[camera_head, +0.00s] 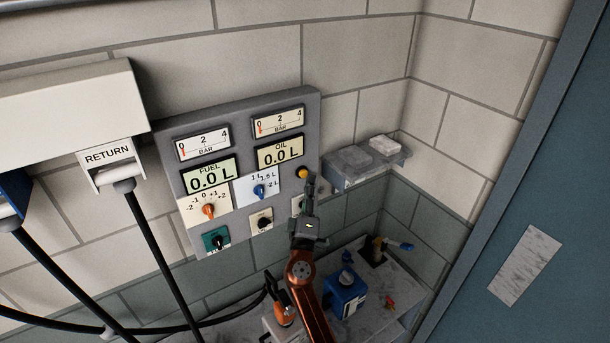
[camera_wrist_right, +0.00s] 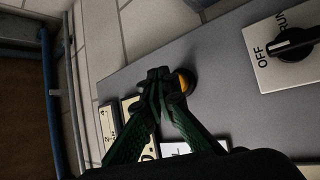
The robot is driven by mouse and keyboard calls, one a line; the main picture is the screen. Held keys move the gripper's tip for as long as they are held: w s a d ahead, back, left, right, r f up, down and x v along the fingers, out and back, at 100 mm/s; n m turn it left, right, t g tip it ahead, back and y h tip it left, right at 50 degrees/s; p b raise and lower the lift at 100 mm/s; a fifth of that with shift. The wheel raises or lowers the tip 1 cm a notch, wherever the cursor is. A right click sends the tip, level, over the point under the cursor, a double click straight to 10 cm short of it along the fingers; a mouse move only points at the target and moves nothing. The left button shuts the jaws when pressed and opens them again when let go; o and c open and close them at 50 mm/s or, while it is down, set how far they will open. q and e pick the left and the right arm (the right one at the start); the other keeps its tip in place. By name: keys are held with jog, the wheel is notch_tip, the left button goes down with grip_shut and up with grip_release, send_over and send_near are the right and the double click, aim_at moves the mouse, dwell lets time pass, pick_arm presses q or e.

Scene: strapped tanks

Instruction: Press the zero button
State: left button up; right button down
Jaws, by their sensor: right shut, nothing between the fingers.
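In the right wrist view the closed fingertips (camera_wrist_right: 160,76) overlap the left edge of the yellow button (camera_wrist_right: 186,82). I cannot tell whether they touch it. The FUEL display (camera_head: 208,178) and the OIL display (camera_head: 280,153) both read 0.0 L. My left gripper is out of view.
Two BAR gauges (camera_head: 203,143) sit above the displays, and several knobs below, including an orange one (camera_head: 208,210). An OFF/RUN switch (camera_wrist_right: 290,45) shows in the wrist view. A small shelf (camera_head: 365,162) is right of the panel. A blue can (camera_head: 346,294) stands below. Black hoses (camera_head: 163,250) hang at left.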

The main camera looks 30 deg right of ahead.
jog(key=shift+s+d, duration=0.15)
jog(key=shift+s, duration=2.35)
